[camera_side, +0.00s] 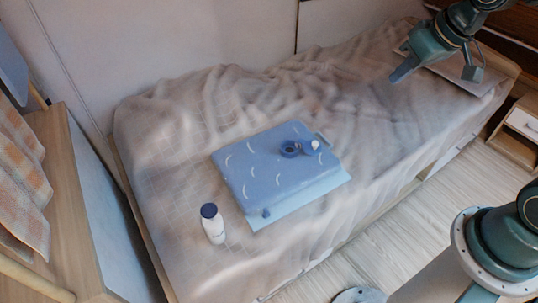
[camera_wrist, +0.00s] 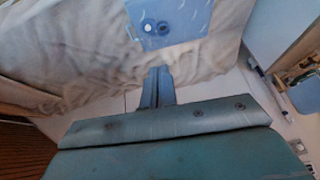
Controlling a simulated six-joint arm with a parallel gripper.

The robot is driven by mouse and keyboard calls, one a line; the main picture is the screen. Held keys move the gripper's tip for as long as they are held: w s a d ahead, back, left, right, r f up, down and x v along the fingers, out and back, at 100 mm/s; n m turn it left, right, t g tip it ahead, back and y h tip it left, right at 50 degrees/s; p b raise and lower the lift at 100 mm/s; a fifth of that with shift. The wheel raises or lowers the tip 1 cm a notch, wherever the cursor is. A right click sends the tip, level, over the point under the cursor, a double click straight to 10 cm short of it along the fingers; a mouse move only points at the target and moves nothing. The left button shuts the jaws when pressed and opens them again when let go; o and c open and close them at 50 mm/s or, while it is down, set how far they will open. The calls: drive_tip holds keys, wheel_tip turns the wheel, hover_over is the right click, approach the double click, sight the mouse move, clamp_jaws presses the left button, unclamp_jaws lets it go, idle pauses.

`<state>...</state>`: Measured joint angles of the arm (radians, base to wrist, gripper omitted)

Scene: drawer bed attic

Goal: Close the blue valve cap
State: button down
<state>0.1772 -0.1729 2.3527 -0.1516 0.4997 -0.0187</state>
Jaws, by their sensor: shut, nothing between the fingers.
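A blue pad (camera_side: 265,180) with white curved marks lies on the bed; part of it also shows at the top of the wrist view (camera_wrist: 185,12). On its far right part sits a dark blue valve ring (camera_side: 290,149), also in the wrist view (camera_wrist: 164,28). Beside the ring is a blue cap (camera_side: 308,147) with a white round face, apart from the opening; the white face shows in the wrist view (camera_wrist: 148,26). My gripper (camera_side: 394,79) is above the bed at the upper right, clear of the pad. Its fingers (camera_wrist: 158,72) are shut and empty.
A white bottle (camera_side: 214,228) with a dark blue lid stands on the bed left of the pad. The rumpled bedcover (camera_side: 350,100) between gripper and pad is clear. A wall (camera_side: 170,45) runs behind the bed. A small nightstand (camera_side: 520,125) stands at the right.

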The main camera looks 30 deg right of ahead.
drive_tip(key=w+d+f+m+y, duration=0.1)
drive_tip(key=w+d+f, duration=0.2)
drive_tip(key=w+f, duration=0.3)
drive_tip(key=w+d+f+m, duration=0.1)
drive_tip(key=w+d+f, duration=0.2)
drive_tip(key=w+f, duration=0.35)
drive_tip(key=d+f+m+t, duration=0.1)
drive_tip(key=d+f+m, duration=0.2)
drive_tip(key=f, duration=1.4)
drive_tip(key=shift+d+f+y, duration=0.3)
drive_tip(key=shift+d, duration=0.7)
drive_tip(key=shift+w, duration=0.15)
drive_tip(key=x, duration=0.9)
drive_tip(key=shift+w+f, duration=0.15)
drive_tip(key=shift+f, duration=0.1)
drive_tip(key=shift+w+a+f, duration=0.25)
drive_tip(key=shift+w+a, duration=0.4)
drive_tip(key=shift+a, duration=0.2)
drive_tip(key=shift+w+a+f, duration=0.2)
drive_tip(key=shift+w+a, duration=0.35)
drive_tip(key=shift+a, duration=0.35)
